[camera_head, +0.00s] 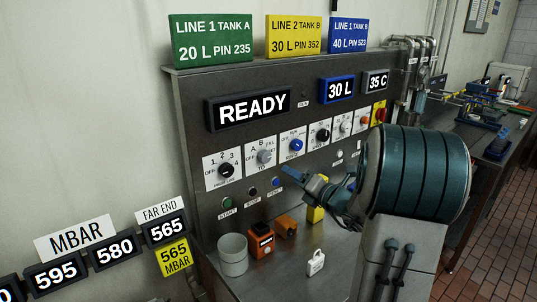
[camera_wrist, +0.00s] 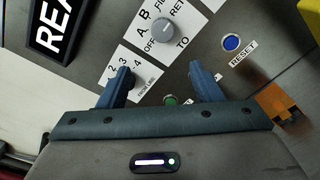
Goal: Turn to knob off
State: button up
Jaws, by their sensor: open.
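The TO knob (camera_head: 264,156) is a grey dial on a white plate with OFF, A, B, FILL and RET marks, on the front of the dark panel (camera_head: 190,130). In the wrist view the knob (camera_wrist: 163,29) is near the top, beyond my fingertips; I cannot tell surely which mark it points to. My gripper (camera_head: 300,180) is in front of the panel, lower right of the knob. In the wrist view my gripper (camera_wrist: 160,72) has its fingers spread, with nothing held between them. The left finger partly covers the numbered dial next to the TO knob.
The numbered dial (camera_head: 226,170) is left of the TO knob. The green START (camera_head: 227,203), black STOP (camera_head: 252,192) and blue RESET (camera_wrist: 231,43) buttons lie below. A grey cylinder (camera_head: 233,255), orange device (camera_head: 262,240) and white padlock (camera_head: 316,263) stand on the bench.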

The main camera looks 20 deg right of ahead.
aim_at(267, 158)
jog(key=shift+m, duration=0.4)
jog(key=p+x, duration=0.1)
jog(key=x, duration=0.3)
jog(key=p+x, duration=0.1)
jog(key=x, duration=0.4)
jog(key=d+p+x, duration=0.1)
jog(key=p+x, duration=0.1)
jog(key=x, duration=0.2)
jog(key=shift+w+r, duration=0.2)
jog(key=shift+w, duration=0.35)
jog(key=c, duration=1)
